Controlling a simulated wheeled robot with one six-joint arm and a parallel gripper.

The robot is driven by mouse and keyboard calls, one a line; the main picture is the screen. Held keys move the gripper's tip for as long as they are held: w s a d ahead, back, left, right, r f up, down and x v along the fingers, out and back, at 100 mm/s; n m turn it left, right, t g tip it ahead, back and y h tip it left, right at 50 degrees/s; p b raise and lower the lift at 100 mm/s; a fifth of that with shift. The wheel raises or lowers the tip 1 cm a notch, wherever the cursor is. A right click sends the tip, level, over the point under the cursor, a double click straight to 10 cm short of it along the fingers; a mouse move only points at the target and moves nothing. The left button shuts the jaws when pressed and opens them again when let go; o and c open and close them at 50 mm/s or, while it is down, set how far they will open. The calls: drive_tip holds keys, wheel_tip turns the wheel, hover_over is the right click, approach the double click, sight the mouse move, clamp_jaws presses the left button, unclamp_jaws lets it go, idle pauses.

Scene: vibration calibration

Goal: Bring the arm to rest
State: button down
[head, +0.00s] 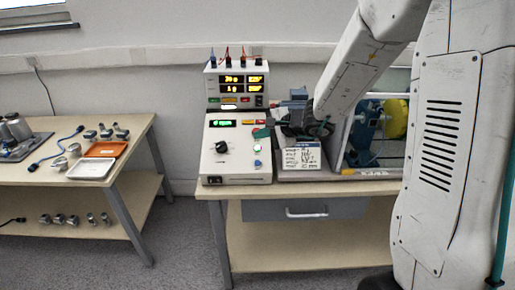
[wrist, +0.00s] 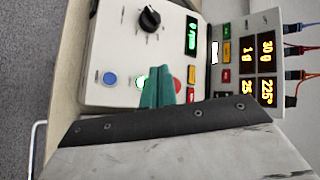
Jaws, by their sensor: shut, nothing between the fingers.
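My gripper (wrist: 158,88) shows in the wrist view as teal fingers pressed together, with nothing between them. They are in front of the control box (head: 236,160), partly covering its lit green button (wrist: 141,83) and beside the red button (wrist: 177,85). I cannot tell whether they touch the panel. The box also has a black knob (head: 221,147), a blue button (wrist: 109,78) and a small green display (head: 222,123).
A display unit (head: 238,85) with yellow digits and plugged cables sits above the box. A printed card (head: 300,156) and an open-fronted case (head: 360,173) with a yellow wheel (head: 394,118) stand at right. A left table (head: 30,174) holds trays and metal parts.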

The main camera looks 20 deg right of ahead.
drive_tip(key=s+a+r+n+g, duration=0.2)
drive_tip(key=s+n+g, duration=0.1)
drive_tip(key=s, duration=0.4)
drive_tip(key=s+a+r+n+g+y, duration=0.1)
drive_tip(key=s+a+n+g, duration=0.15)
drive_tip(key=s, duration=0.45)
drive_tip(key=s+a+r+n+g, duration=0.2)
drive_tip(key=s+n+g, duration=0.1)
drive_tip(key=s, duration=0.4)
drive_tip(key=s+d+r+n+h, duration=0.2)
drive_tip(key=s+d+r+h, duration=0.1)
drive_tip(key=s, duration=0.5)
drive_tip(key=s+d+r+n+h, duration=0.3)
drive_tip(key=s+d+h, duration=0.1)
drive_tip(key=s+d, duration=0.2)
drive_tip(key=shift+s+r+n+h, duration=0.25)
drive_tip(key=shift+s+n+h, duration=0.15)
drive_tip(key=shift+s, duration=0.45)
drive_tip(key=shift+t, duration=0.25)
